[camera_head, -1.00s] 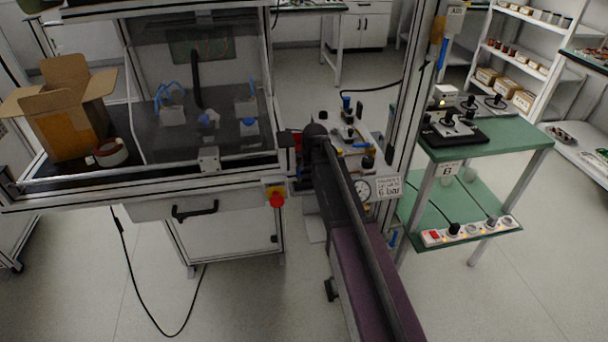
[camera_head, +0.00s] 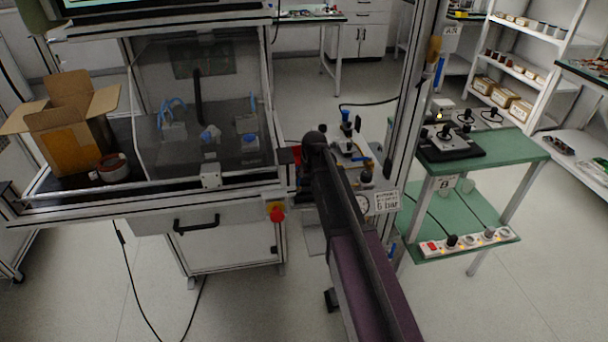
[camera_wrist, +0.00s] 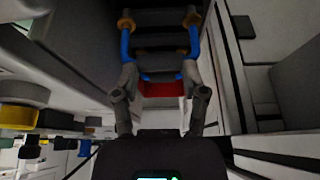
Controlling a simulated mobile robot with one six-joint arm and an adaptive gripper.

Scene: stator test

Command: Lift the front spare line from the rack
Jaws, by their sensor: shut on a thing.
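In the wrist view, a blue line (camera_wrist: 194,42) hangs in a U shape, with a brass-coloured end fitting at each top corner. My gripper (camera_wrist: 160,76) has one finger at each side of its lower part and is shut on it. Dark horizontal bars, which look like the rack (camera_wrist: 160,40), lie behind the line. A red block (camera_wrist: 165,90) shows below the bend. Whether the line touches the rack cannot be told. In the head view my own arm hides the gripper and the line.
In the head view, a clear-walled test bench (camera_head: 110,205) with a red stop button (camera_head: 277,214) stands left of my arm. A pressure gauge (camera_head: 362,203), a "6 bar" sign (camera_head: 387,202) and an upright post are close on the right. A green table (camera_head: 500,160) stands farther right.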

